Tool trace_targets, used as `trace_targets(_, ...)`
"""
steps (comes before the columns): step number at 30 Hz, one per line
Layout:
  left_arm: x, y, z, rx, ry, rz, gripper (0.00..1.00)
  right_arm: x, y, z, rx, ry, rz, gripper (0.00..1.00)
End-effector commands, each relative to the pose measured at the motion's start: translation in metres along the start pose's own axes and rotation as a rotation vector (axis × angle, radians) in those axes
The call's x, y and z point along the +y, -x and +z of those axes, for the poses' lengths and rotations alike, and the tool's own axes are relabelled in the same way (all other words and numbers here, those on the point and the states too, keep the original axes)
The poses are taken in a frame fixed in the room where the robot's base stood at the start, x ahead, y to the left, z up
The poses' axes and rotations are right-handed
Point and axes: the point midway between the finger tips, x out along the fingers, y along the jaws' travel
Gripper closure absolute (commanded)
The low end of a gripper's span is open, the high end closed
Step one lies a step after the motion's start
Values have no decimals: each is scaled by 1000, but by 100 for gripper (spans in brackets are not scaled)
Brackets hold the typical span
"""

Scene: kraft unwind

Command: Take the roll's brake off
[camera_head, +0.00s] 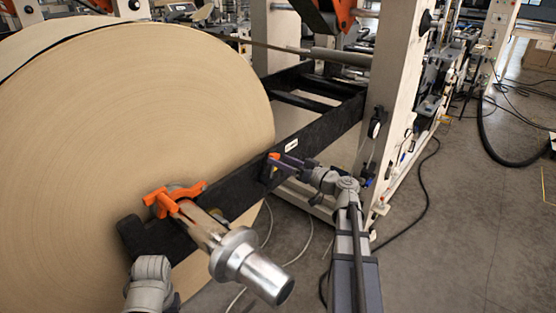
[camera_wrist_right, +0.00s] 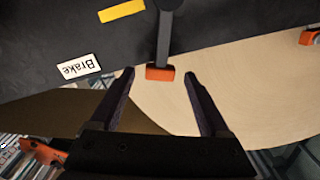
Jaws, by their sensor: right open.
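The brake lever is a dark bar (camera_wrist_right: 164,38) with an orange end (camera_wrist_right: 158,73) on the black arm of the roll stand. In the head view its orange end (camera_head: 273,156) shows at the tips of my right gripper (camera_head: 284,161). A white "Brake" label (camera_wrist_right: 78,67) is on the black arm beside the lever. In the right wrist view my right gripper (camera_wrist_right: 160,82) is open, its dark fingers apart with the orange end ahead between their tips; no contact shows. The large kraft roll (camera_head: 130,110) fills the left. My left gripper is out of view.
An orange clamp (camera_head: 162,202) and a shiny metal shaft end (camera_head: 250,265) stick out at the roll's centre, left of my right gripper. The black arm (camera_head: 325,130) runs back to a pale upright frame (camera_head: 392,90). Open floor (camera_head: 450,240) lies to the right, with cables.

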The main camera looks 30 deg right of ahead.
Motion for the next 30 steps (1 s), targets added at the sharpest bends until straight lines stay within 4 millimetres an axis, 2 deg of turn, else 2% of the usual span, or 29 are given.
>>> trace_targets(1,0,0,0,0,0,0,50,-2,11,1,1,0,2,20)
trace_targets(6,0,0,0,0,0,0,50,-1,37,1,1,0,3,20)
trace_targets(11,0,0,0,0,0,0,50,-1,52,0,0,0,1,20)
trace_targets(30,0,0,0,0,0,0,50,0,56,0,-1,0,-1,20)
